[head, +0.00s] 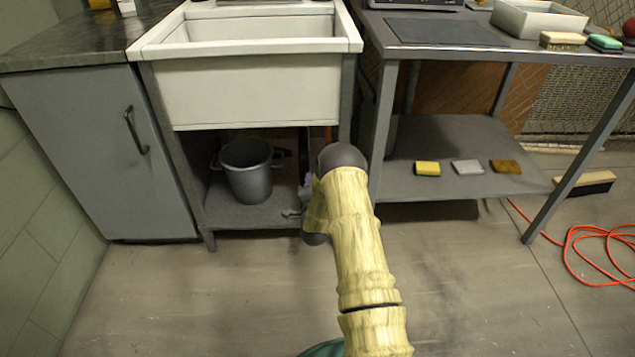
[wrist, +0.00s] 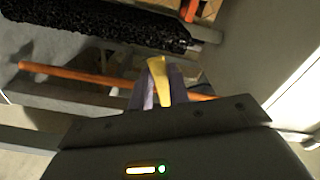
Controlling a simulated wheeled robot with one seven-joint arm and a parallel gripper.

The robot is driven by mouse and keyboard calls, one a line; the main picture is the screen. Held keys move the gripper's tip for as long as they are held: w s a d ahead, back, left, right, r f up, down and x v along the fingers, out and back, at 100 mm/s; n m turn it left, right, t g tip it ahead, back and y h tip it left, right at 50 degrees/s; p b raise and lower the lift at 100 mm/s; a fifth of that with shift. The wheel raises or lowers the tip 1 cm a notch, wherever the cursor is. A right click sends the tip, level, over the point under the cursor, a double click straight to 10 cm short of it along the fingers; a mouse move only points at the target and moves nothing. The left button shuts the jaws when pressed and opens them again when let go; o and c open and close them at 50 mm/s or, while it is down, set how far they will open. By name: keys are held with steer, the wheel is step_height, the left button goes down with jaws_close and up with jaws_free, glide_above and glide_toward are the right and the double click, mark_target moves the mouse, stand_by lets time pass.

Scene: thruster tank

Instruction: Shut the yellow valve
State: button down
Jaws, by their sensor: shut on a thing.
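The yellow valve handle (wrist: 158,82) shows in the wrist view between the two purple fingers of my gripper (wrist: 162,88). My gripper is shut on the yellow handle. An orange pipe (wrist: 75,75) runs across behind the fingers in the wrist view. In the head view my arm reaches under the white sink (head: 250,88), and the valve and most of my gripper are hidden behind the arm. A short piece of orange pipe (head: 328,133) shows below the sink's right end.
A grey bucket (head: 248,172) and a wrench (head: 291,213) are on the shelf under the sink. A table leg (head: 382,130) stands close right of my arm. An orange cable (head: 590,245) lies on the floor at right.

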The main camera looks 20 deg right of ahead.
step_height(320, 180, up, 3)
steer(key=m+p, duration=0.2)
steer(key=m, duration=0.3)
steer(key=shift+f, duration=0.2)
steer(key=shift+d, duration=0.1)
steer(key=c, duration=1.6)
jaws_free()
